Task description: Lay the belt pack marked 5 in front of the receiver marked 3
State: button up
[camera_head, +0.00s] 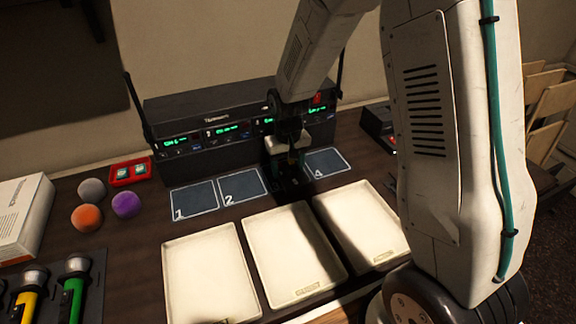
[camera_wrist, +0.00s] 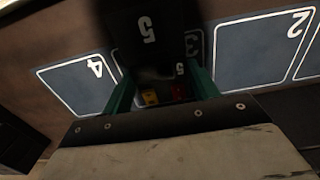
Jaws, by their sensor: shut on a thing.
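The black belt pack marked 5 (camera_wrist: 140,52) is between the green fingers of my gripper (camera_wrist: 160,92) in the wrist view. Small yellow and red parts show at its near end. My gripper is shut on it. The pack is over the square marked 3 (camera_wrist: 194,44), covering most of it; I cannot tell whether it touches the desk. In the head view my gripper (camera_head: 290,158) is in front of the receiver rack (camera_head: 215,118), between squares 2 and 4. The pack there is a dark shape in shadow. My arm hides part of the rack, including the receiver marked 3.
Squares marked 1 (camera_head: 194,198), 2 (camera_head: 242,185) and 4 (camera_head: 327,162) look empty. Three pale trays (camera_head: 210,275) stand nearer. Foam balls (camera_head: 126,204), a red box (camera_head: 130,172) and microphones (camera_head: 74,290) are at left. Upright antennas flank the rack.

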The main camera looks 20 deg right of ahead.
jog(key=shift+f, duration=0.5)
dwell(0.3)
jog(key=o, duration=1.5)
jog(key=shift+c, duration=0.2)
jog(key=shift+r, duration=3.5)
